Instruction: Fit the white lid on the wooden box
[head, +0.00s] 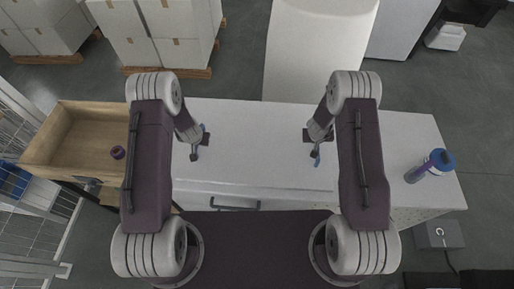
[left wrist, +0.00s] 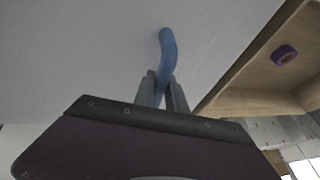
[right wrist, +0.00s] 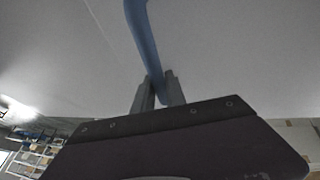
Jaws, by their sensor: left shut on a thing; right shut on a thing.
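The white lid (head: 255,140) is a wide flat panel between my arms, hard to tell from the white worktop around it. My left gripper (head: 195,152) is shut on a blue handle (left wrist: 167,50) at the lid's left part. My right gripper (head: 316,153) is shut on another blue handle (right wrist: 140,35) at its right part. I cannot tell the lid's height above the worktop. The open wooden box (head: 50,140) is at the left, apart from my grippers; its right part is behind my left arm. It also shows in the left wrist view (left wrist: 255,80).
A purple roll (head: 117,152) lies inside the wooden box. A purple and blue bottle (head: 418,172) lies or leans on the worktop's right end (head: 400,130). A dark drawer handle (head: 235,206) shows at the front. White cartons on pallets (head: 130,35) stand behind.

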